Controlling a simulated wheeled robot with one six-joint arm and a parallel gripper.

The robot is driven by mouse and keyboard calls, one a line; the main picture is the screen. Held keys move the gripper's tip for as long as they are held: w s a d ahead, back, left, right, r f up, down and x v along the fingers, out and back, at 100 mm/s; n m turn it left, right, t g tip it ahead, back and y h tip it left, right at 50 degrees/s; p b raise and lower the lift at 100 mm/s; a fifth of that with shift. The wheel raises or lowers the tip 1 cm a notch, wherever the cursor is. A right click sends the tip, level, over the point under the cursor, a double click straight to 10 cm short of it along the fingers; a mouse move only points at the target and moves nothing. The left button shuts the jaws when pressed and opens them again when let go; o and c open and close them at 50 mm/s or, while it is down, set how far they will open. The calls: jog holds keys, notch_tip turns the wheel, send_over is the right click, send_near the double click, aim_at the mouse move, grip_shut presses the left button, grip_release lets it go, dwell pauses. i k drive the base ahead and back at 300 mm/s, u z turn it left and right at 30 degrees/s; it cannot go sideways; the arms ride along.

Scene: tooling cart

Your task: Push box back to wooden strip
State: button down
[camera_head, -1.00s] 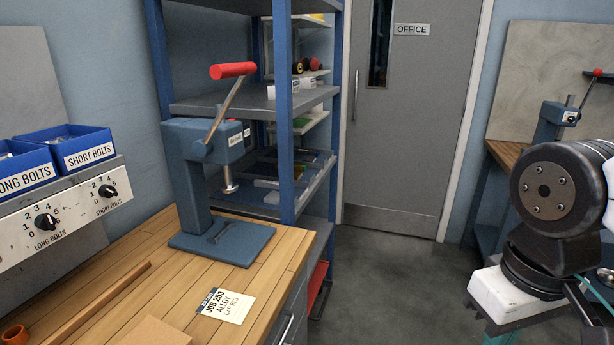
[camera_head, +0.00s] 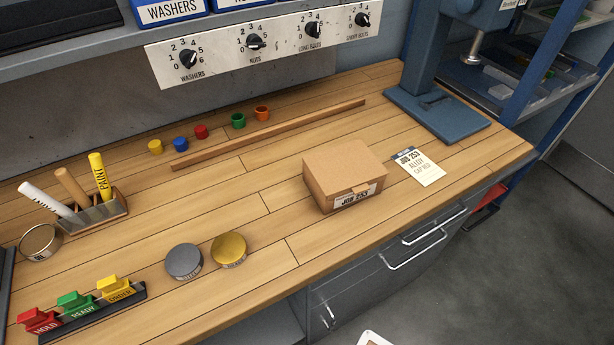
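A closed brown cardboard box (camera_head: 340,170) with a "JOB 253" label on its front face sits on the wooden bench top, near the front edge. A long thin wooden strip (camera_head: 272,134) lies on the bench behind the box, slanting up to the right. Bare bench top separates the box from the strip. My gripper is not in view.
A job card (camera_head: 419,167) lies right of the box, with a blue press (camera_head: 437,112) behind it. Two round tins, grey (camera_head: 183,261) and gold (camera_head: 229,248), stand to the left. Several small coloured cups (camera_head: 201,131) stand behind the strip.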

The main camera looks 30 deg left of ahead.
aim_at(326, 207)
jog(key=u, duration=2.85)
jog(key=k, duration=0.55)
jog(key=z, duration=1.35)
